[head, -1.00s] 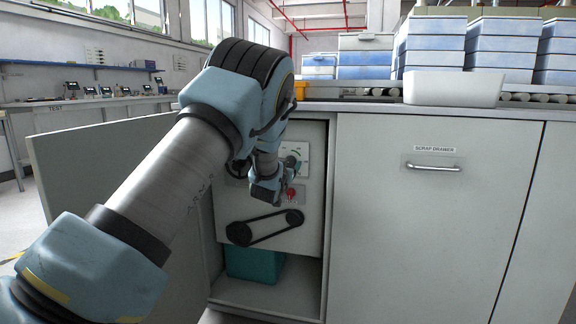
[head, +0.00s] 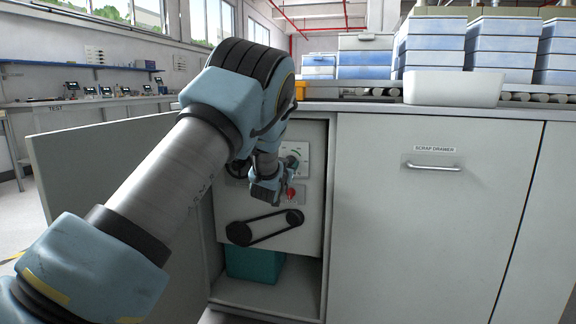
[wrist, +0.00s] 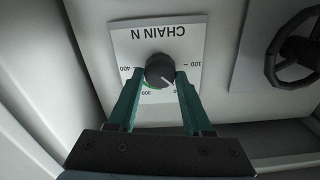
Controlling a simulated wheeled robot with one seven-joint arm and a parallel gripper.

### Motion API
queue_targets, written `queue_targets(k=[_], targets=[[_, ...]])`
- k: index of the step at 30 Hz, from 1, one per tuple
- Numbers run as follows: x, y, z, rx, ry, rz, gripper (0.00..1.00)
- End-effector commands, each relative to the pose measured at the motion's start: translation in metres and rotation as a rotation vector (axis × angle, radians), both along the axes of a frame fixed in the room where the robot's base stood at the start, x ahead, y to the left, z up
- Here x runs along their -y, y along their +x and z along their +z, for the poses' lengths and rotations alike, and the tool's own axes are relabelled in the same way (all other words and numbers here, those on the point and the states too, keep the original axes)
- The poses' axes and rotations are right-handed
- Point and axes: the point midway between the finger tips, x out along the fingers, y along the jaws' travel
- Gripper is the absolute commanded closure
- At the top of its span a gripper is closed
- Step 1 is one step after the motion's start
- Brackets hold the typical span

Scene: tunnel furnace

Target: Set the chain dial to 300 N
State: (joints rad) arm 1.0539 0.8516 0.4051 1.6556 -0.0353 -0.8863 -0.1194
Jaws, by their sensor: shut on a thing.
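In the wrist view, the chain dial's black knob (wrist: 160,70) sits on a white plate (wrist: 130,40) lettered "CHAIN N", seen upside down. Its white pointer mark points to the lower right, between the 100 and 300 marks. A green arc shows near 300. My gripper (wrist: 161,76) is shut on the knob, one teal finger on each side. The 200 mark is hard to read. In the head view, the dial plate (head: 302,152) is inside the open cabinet, partly hidden by my gripper (head: 289,162).
A red switch (head: 291,193) is just below the dial, close to my wrist. A black handwheel (wrist: 298,50) is beside the dial. A belt drive (head: 265,228) and teal bin (head: 254,264) are lower. The open cabinet door (head: 100,190) stands left; the scrap drawer front (head: 432,220) is right.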

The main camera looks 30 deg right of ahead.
Motion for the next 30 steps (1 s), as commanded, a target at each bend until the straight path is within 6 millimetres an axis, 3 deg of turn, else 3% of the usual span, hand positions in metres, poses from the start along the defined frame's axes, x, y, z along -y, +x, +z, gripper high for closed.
queue_targets(k=[30], targets=[[0.0024,-0.0024,-0.0026,0.599,0.643,-0.002,1.0]])
